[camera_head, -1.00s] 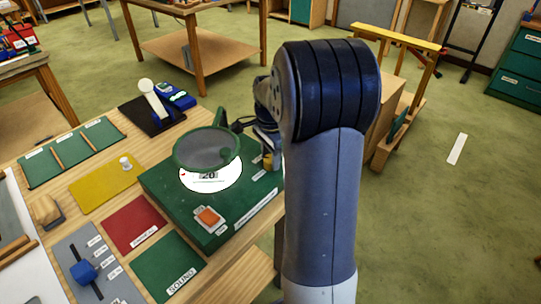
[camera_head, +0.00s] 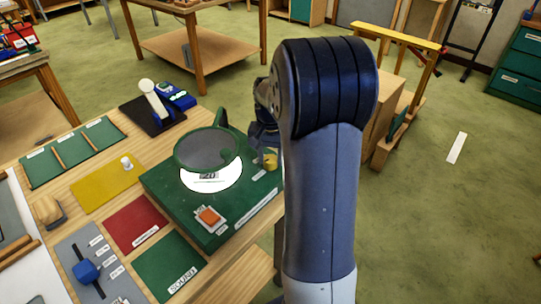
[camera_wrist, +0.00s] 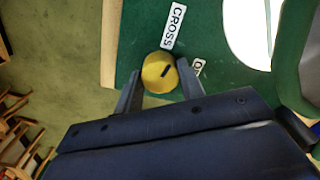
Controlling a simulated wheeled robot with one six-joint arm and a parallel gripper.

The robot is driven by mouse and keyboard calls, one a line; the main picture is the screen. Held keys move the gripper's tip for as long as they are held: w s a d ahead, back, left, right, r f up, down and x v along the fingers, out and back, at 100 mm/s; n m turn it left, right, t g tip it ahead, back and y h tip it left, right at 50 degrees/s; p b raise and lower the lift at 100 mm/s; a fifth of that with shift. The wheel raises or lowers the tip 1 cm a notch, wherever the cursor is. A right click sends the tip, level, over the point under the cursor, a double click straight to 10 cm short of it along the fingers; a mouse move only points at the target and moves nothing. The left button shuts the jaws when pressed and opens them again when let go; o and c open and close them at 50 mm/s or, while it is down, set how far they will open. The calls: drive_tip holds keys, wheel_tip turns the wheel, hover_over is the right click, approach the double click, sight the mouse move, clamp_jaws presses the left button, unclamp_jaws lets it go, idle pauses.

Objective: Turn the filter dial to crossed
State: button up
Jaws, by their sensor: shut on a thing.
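The yellow filter dial (camera_wrist: 157,76) has a short dark slanted mark on its top. It sits on the green box (camera_wrist: 222,75), beside a white label (camera_wrist: 174,25) reading "CROSS". My gripper (camera_wrist: 159,70) is shut on the dial, one finger at each side. In the head view the dial (camera_head: 270,162) shows at the box's right edge, with my gripper (camera_head: 264,140) largely behind my arm. A round green-rimmed filter (camera_head: 205,148) stands above the lit white disc (camera_head: 228,182).
An orange button (camera_head: 209,217) is at the front of the green box. Red (camera_head: 133,222) and yellow (camera_head: 106,187) panels and a blue slider knob (camera_head: 86,271) lie to the left. Open floor lies right of the table.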

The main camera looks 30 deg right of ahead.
sight(271, 159)
drive_tip(key=shift+n, duration=0.7)
drive_tip(key=o, duration=1)
drive_tip(key=shift+r, duration=0.1)
wheel_tip(271, 159, up, 11)
drive_tip(key=shift+f, duration=0.15)
wheel_tip(271, 159, down, 11)
drive_tip(key=shift+r, duration=0.1)
idle(0.4)
